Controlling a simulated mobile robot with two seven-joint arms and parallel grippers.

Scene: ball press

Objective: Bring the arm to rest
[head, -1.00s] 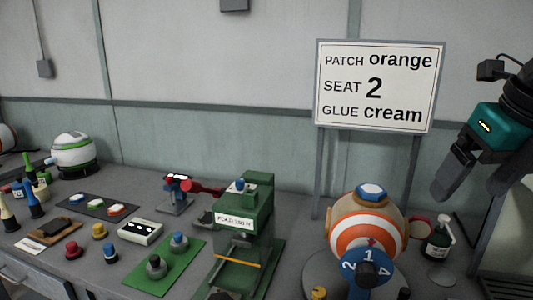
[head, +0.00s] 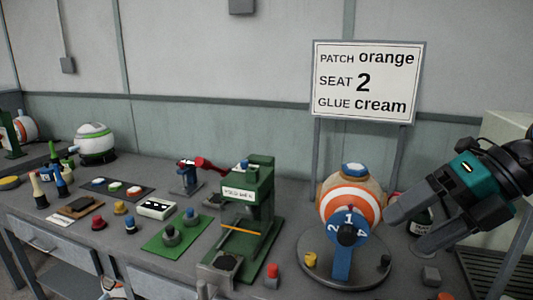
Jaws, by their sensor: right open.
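My right gripper (head: 412,228) is at the right in the head view. Its two grey fingers are apart and point left and down, with nothing between them. The fingers are close to the right side of the orange and white ball (head: 345,200) in the picture; I cannot tell whether they touch anything. The ball sits on a round grey stand behind a blue numbered dial (head: 340,265), with a blue patch on its top. My left gripper is not in view.
A sign (head: 365,82) reads patch orange, seat 2, glue cream. A green press (head: 250,205) stands left of the ball. A green mat (head: 165,245), several coloured knobs and a white ball (head: 95,143) are further left. A dark rack (head: 490,270) is at lower right.

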